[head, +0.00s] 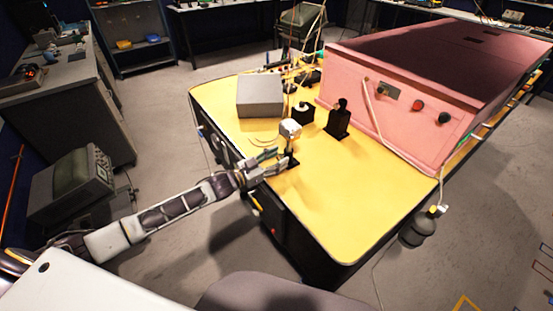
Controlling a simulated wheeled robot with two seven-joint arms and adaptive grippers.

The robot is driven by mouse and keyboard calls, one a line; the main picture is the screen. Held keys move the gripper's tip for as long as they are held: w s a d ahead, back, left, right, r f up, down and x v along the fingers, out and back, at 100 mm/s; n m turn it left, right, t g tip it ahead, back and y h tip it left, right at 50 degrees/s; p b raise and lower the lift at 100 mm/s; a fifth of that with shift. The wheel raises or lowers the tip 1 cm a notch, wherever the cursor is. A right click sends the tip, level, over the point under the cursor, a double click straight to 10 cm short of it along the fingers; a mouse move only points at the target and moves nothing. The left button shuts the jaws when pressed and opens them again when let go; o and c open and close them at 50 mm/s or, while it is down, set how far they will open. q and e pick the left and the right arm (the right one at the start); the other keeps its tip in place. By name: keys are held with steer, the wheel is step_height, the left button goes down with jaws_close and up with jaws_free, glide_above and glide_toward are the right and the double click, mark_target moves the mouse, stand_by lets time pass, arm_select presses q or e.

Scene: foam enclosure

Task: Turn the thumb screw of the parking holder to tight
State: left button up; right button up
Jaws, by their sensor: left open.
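My left gripper (278,160) reaches in from the left over the yellow table top (330,205). It is open, with its fingers close beside a small black holder (292,163). A white, rounded piece (290,129) stands just above and behind the fingers, seemingly on that holder. I cannot tell whether the fingers touch the holder. The thumb screw is too small or hidden by the fingers to make out. Another black holder (338,122) with a dark upright piece stands farther back to the right. My right gripper is not in view.
A grey box (260,95) and a small black-and-white part (302,113) stand behind the gripper. A pink foam enclosure (390,110) with buttons and a cable fills the right side. The table's front part is clear.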

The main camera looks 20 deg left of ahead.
arm_select(q)
steer(key=shift+c, duration=0.4)
jaws_close()
steer(key=shift+m, duration=0.5)
jaws_free()
steer(key=shift+s+a+f, duration=0.15)
steer(key=shift+f, duration=0.05)
